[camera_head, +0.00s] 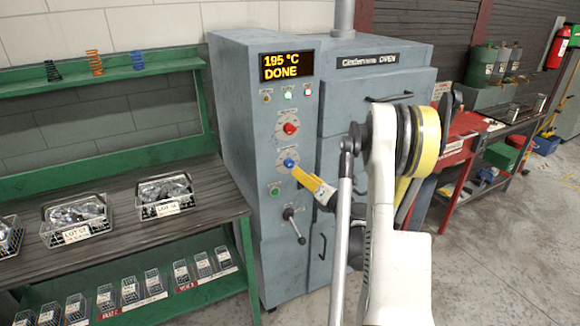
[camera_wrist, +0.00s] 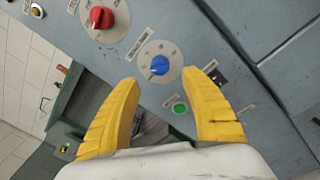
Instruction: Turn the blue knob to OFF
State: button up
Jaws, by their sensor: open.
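The blue knob (camera_head: 289,163) sits on the front panel of the grey oven (camera_head: 241,150), below the red knob (camera_head: 290,128). In the wrist view the blue knob (camera_wrist: 159,65) is on a round pale dial plate with small marks, too small to read. My gripper (camera_head: 309,176) has yellow fingers and is in front of the panel, just right of and below the blue knob. In the wrist view my gripper (camera_wrist: 166,80) is open, its fingers on either side of the knob's lower area. It appears apart from the knob and holds nothing.
A green button (camera_head: 275,191) and a black lever (camera_head: 293,224) are below the knob. The display (camera_head: 286,66) reads 195 °C DONE. A green-framed bench (camera_head: 110,250) with wire baskets stands left.

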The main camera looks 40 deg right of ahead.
aim_at(293, 166)
jog(key=w, duration=0.2)
jog(key=w+b, duration=0.1)
jog(key=w, duration=0.2)
jog(key=w+d, duration=0.1)
jog(key=w, duration=0.1)
jog(key=shift+w+d+b, duration=0.1)
jog(key=shift+w+b, duration=0.15)
jog(key=shift+b, duration=0.05)
jog(key=c, duration=1.2)
